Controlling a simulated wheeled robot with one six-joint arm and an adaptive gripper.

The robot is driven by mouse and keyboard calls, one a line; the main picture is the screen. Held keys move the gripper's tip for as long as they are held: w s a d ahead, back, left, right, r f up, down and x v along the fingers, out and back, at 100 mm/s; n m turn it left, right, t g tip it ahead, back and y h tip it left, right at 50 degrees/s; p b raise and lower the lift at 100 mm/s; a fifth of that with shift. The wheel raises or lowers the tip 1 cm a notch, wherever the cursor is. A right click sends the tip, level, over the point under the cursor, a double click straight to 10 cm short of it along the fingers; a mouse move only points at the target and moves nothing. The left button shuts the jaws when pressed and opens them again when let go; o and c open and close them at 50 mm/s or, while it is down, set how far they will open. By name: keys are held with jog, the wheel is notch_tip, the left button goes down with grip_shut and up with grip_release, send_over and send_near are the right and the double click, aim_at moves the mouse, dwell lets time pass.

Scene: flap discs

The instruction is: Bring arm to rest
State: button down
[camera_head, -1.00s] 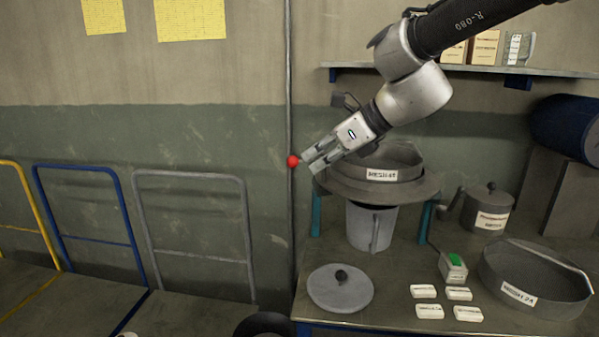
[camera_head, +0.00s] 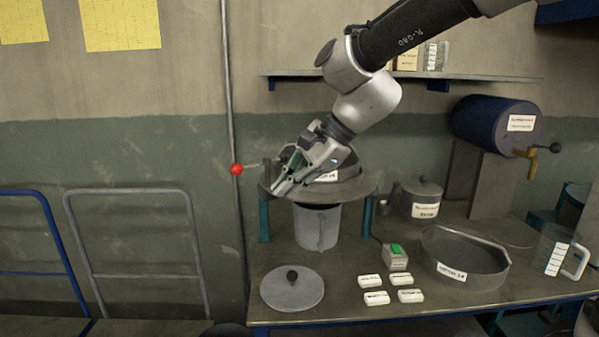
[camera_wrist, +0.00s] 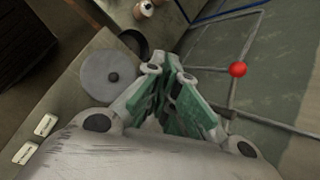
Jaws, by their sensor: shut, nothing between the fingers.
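My gripper (camera_head: 284,186) is shut and empty. In the head view it hangs in front of the left part of a round grey sieve (camera_head: 345,188) on a stand, pointing down and left, and hides part of the sieve. In the wrist view the fingers of my gripper (camera_wrist: 174,82) are close together, with green pads showing. Whether it touches the sieve rim cannot be told.
A red ball knob (camera_head: 237,169) sticks out left of my gripper. A grey jug (camera_head: 317,227) stands under the sieve. A lid (camera_head: 292,288), small white blocks (camera_head: 377,298) and a labelled pan (camera_head: 465,262) lie on the bench. A shelf (camera_head: 480,79) is behind my arm.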

jog(key=s+d+n+t+h, duration=0.1)
jog(key=s+d, duration=0.4)
jog(key=d, duration=0.8)
jog(key=s+d+f+n+t+h, duration=0.1)
jog(key=s+d+n+h, duration=0.3)
jog(key=d, duration=0.9)
jog(key=s+d+n+t+h, duration=0.1)
jog(key=s+d+n, duration=0.4)
jog(key=d, duration=0.9)
jog(key=shift+s+f+n+h, duration=0.25)
jog(key=shift+s+n+h, duration=0.15)
jog(key=shift+s+h, duration=0.65)
jog(key=shift+s+y, duration=0.2)
jog(key=shift+y, duration=0.05)
